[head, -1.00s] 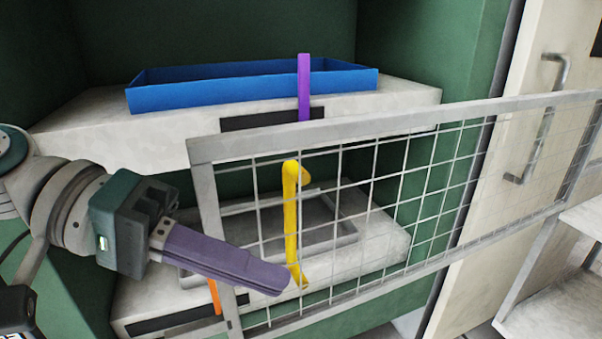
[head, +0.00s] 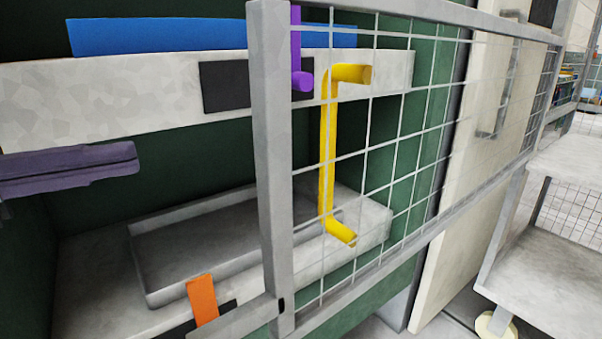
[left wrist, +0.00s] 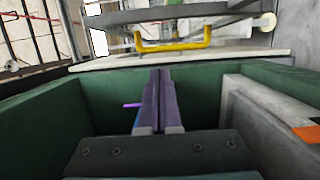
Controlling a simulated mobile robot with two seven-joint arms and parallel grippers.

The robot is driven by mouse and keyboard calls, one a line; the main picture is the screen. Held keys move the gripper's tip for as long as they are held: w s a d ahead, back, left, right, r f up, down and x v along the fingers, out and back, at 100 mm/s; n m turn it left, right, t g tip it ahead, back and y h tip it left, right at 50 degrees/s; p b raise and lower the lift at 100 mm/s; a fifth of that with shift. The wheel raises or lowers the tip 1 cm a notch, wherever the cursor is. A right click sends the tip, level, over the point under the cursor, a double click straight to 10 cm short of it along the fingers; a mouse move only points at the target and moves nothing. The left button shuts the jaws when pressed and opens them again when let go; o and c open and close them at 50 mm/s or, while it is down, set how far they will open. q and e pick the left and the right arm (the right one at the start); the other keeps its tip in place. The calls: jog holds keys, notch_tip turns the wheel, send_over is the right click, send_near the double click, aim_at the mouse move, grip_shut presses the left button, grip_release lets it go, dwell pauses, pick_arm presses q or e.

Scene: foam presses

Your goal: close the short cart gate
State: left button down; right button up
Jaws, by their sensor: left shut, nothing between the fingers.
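The cart gate is a grey frame (head: 272,150) with wire mesh, standing across the middle of the head view and running back to the right. It carries a yellow handle (head: 328,150). In the left wrist view the gate's frame (left wrist: 180,13) crosses the top, with the yellow handle (left wrist: 172,46) below it. My left gripper (head: 135,158) has purple fingers, shut and empty, left of the gate's near post and apart from it in the picture. The fingers also show in the left wrist view (left wrist: 158,75), pointing toward the handle. My right gripper is out of view.
A green press with stone-like slabs (head: 110,100) stands behind the gate. It holds a blue tray (head: 180,38), a grey tray (head: 200,245), a purple handle (head: 297,60) and an orange tab (head: 202,299). A grey shelf cart (head: 545,265) is at right.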

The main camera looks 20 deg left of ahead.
pick_arm(q)
jog(key=w+d+p, duration=0.3)
jog(key=d, duration=0.7)
jog(key=shift+w+d, duration=0.35)
